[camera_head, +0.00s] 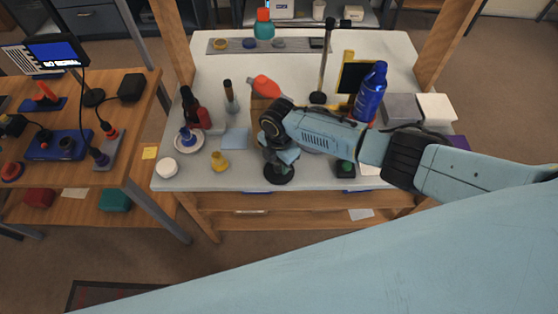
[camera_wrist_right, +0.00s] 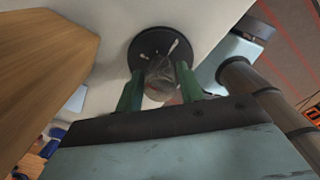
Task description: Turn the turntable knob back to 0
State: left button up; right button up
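The turntable is a dark round disc (camera_head: 279,173) near the front edge of the white table, partly hidden under my right gripper (camera_head: 281,156). In the right wrist view the black disc (camera_wrist_right: 152,43) carries pale marks. A greyish, glassy-looking knob (camera_wrist_right: 160,77) sits in front of it, between the two green fingers of my right gripper (camera_wrist_right: 160,85). The fingers stand a little apart, and the knob appears to fill the gap between them. The knob's pointer and the 0 mark cannot be read. My left gripper is not in view.
A brown wooden block (camera_head: 262,106) stands just behind the gripper. A small dark green-topped item (camera_head: 345,168) is right of the turntable. A yellow piece (camera_head: 219,161) and white round container (camera_head: 166,167) lie left. A blue bottle (camera_head: 370,92) stands behind my right forearm.

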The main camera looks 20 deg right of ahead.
jog(key=shift+o, duration=1.2)
jog(key=shift+r, duration=0.1)
notch_tip(320, 180, up, 13)
jog(key=p, duration=0.1)
jog(key=shift+s, duration=0.1)
